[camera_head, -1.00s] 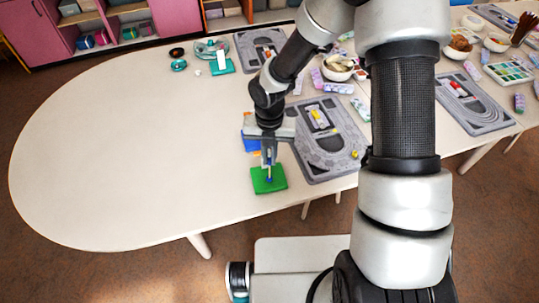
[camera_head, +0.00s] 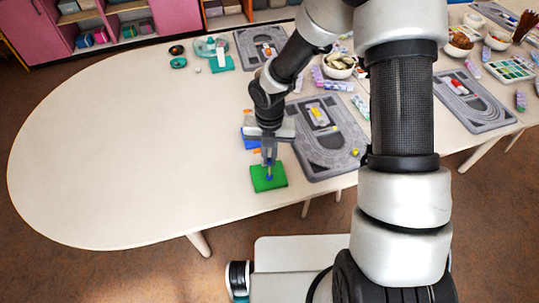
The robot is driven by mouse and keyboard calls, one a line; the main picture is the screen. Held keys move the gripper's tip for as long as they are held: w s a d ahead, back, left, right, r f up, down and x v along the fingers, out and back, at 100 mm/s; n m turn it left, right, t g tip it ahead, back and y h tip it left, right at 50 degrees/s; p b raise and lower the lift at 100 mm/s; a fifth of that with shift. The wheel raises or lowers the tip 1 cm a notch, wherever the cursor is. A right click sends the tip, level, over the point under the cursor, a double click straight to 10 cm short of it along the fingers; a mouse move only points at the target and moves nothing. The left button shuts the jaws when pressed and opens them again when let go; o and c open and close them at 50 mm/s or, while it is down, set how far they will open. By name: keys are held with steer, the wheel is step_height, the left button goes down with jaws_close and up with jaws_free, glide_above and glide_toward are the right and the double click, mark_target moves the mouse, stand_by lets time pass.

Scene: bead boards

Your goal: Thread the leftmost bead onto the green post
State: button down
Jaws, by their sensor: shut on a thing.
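The green base (camera_head: 281,181) lies near the table's front edge, below my gripper (camera_head: 269,165). My gripper points down over it with its jaws shut. A small blue bead (camera_head: 269,178) shows at the fingertips, over the middle of the green base. The fingers cover most of the post, and I cannot tell whether the bead is around the post or above it. A grey bead board (camera_head: 345,165) lies just right of the gripper, with a yellow bead (camera_head: 355,153) on it.
A blue base (camera_head: 249,142) is partly hidden behind my gripper, with a small orange piece (camera_head: 257,152) near it. A teal base (camera_head: 222,64) with a white upright stands farther back. White bowls and more boards are to the right. The table's left side is clear.

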steer(key=shift+f+b, duration=0.4)
steer(key=shift+f, duration=0.3)
steer(key=c, duration=1.8)
jaws_free()
steer(key=shift+o, duration=0.2)
step_height(320, 180, up, 17)
steer(key=p, duration=0.3)
steer(key=shift+r, duration=0.2)
